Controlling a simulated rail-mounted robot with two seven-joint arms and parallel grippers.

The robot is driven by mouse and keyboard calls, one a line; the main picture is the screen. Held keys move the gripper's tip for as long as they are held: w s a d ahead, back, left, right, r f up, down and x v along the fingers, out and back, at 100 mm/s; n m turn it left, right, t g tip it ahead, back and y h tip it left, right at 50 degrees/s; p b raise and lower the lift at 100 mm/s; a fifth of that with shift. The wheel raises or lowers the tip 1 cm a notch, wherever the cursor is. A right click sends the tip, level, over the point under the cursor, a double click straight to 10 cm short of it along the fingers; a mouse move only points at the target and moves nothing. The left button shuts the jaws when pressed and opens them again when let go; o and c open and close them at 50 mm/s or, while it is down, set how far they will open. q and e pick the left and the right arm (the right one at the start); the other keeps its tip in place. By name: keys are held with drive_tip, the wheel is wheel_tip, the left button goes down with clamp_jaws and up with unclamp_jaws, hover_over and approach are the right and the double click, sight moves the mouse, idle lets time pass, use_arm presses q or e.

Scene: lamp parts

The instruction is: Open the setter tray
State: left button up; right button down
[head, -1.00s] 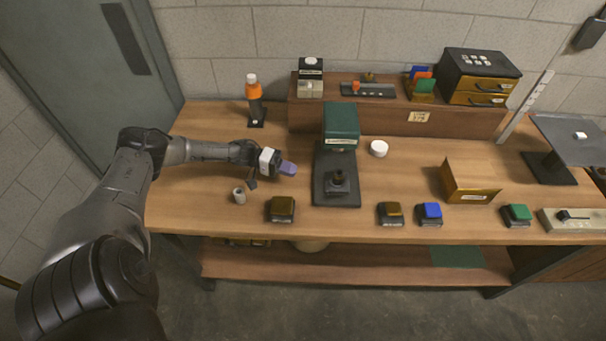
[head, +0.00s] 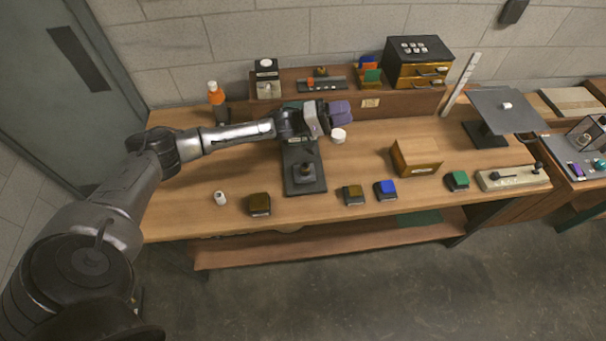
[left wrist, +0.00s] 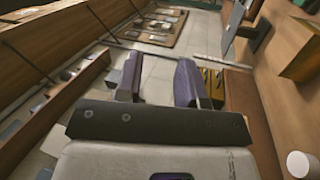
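My left gripper (head: 341,112), with purple fingers, is held in the air above the bench, over the back of the green-topped press (head: 305,172). In the left wrist view its fingers (left wrist: 160,82) stand apart with nothing between them. A black cabinet (head: 418,50) with two brass-fronted drawers (head: 422,79) stands to the right on the raised shelf, apart from the gripper. Its drawers look shut; brass fronts also show beyond a finger in the left wrist view (left wrist: 212,90). No readable label tells which part is the setter tray. My right gripper is out of view.
A white round cap (head: 338,136) lies below the gripper. A wooden box (head: 416,157) and several small coloured blocks stand along the bench. A ruler (head: 460,85) leans right of the cabinet. An orange bottle (head: 217,97) stands at the back left.

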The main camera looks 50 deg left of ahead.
use_arm(q)
drive_tip(key=w+d+n+y, duration=0.1)
drive_tip(key=w+d+y, duration=0.2)
drive_tip(key=y, duration=0.1)
drive_tip(key=m+g+y, duration=1.1)
drive_tip(key=m+g, duration=0.4)
drive_tip(key=m, duration=0.1)
approach(303, 184)
drive_tip(key=f, duration=0.5)
drive_tip(key=w+a+f+b, duration=0.1)
drive_tip(key=f, duration=0.2)
drive_tip(key=shift+w+f, duration=0.1)
clamp_jaws()
